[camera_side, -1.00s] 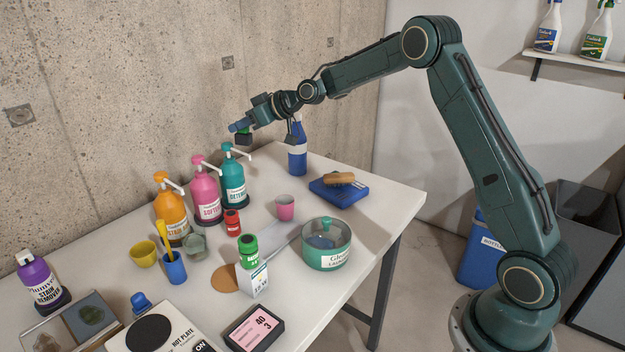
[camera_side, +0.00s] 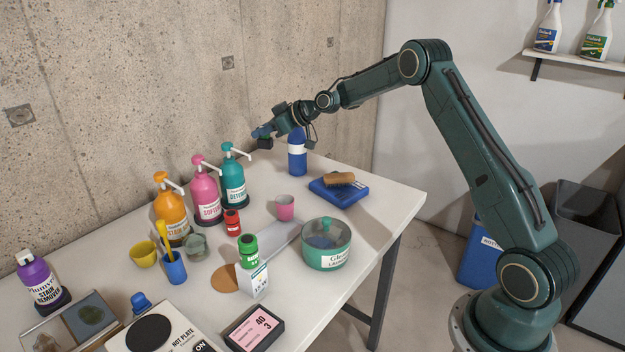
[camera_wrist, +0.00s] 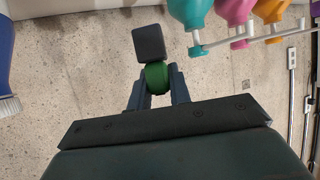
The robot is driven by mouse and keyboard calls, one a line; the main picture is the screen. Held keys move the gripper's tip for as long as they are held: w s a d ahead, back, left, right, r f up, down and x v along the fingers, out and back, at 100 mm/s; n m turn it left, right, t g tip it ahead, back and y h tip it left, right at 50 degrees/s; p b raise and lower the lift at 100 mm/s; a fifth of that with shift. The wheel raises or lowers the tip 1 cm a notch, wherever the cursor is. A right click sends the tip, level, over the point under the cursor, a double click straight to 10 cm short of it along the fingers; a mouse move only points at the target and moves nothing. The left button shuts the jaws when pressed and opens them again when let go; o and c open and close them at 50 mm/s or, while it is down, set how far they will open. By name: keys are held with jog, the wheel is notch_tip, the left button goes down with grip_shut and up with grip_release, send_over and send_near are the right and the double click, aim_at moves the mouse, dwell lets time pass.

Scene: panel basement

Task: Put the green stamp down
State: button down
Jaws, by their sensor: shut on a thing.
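My gripper (camera_side: 264,134) is up in the air at the back of the table, right of the teal pump bottle and close to the blue bottle in the side view. In the wrist view my gripper (camera_wrist: 157,88) is shut on the green stamp (camera_wrist: 157,76). The stamp's round green body sits between the fingers, and its dark square block (camera_wrist: 149,42) sticks out past them. In the side view the stamp (camera_side: 265,143) shows only as a small dark block at the fingertips, clear of the table.
Teal (camera_side: 233,182), pink (camera_side: 207,195) and orange (camera_side: 171,212) pump bottles stand along the wall. Small red and green bottles stand mid-table.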

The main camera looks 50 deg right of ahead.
notch_tip(320, 180, down, 11)
jog(key=shift+f, duration=0.2)
jog(key=shift+f, duration=2.15)
jog(key=shift+f, duration=0.15)
jog(key=c, duration=1.3)
grip_release()
jog(key=shift+r, duration=0.2)
jog(key=v, duration=1.2)
